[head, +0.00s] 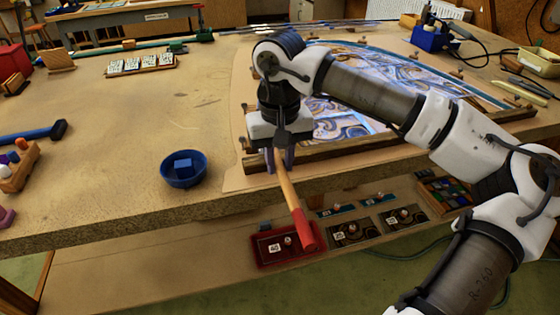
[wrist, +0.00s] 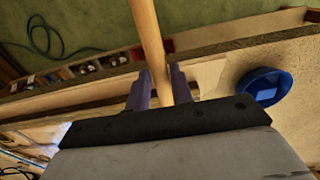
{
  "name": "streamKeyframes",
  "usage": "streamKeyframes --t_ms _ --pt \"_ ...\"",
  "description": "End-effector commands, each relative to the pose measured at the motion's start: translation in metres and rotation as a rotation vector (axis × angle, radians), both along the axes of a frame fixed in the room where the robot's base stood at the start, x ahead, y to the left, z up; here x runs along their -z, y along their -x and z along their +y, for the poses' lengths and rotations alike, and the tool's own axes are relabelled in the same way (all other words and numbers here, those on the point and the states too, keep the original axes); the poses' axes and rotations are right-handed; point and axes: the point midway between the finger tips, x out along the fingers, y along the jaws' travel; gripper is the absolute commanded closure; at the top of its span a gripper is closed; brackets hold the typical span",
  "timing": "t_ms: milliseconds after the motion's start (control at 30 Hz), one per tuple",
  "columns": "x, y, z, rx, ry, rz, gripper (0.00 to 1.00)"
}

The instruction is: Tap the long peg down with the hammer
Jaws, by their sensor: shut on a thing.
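My gripper (head: 279,160) is shut on the wooden handle of a hammer (head: 290,191) at the near edge of the workbench. The hammer's red head (head: 303,231) hangs down and out past the bench edge. In the wrist view the handle (wrist: 148,40) runs up out of the frame between the fingers (wrist: 155,88); the head does not clearly show there. The leaded panel (head: 400,80) lies behind my gripper, framed by wooden strips with several small pegs around it. I cannot tell which is the long peg; my arm hides part of the panel.
A blue bowl (head: 168,181) with a blue block stands left of my gripper; the bowl also shows in the wrist view (wrist: 262,97). A blue-headed hammer (head: 35,132) lies far left. A red tray (head: 262,261) sits on the lower shelf beneath the hammer head. The bench's left middle is clear.

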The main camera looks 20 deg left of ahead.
Motion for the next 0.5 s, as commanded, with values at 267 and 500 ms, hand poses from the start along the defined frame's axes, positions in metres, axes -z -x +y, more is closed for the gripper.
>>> streamKeyframes --t_ms 267,500 --pt "-0.002 0.0 0.0 0.0 0.0 0.0 1.0" --pt "-0.016 0.0 0.0 0.001 0.001 -0.001 1.0"
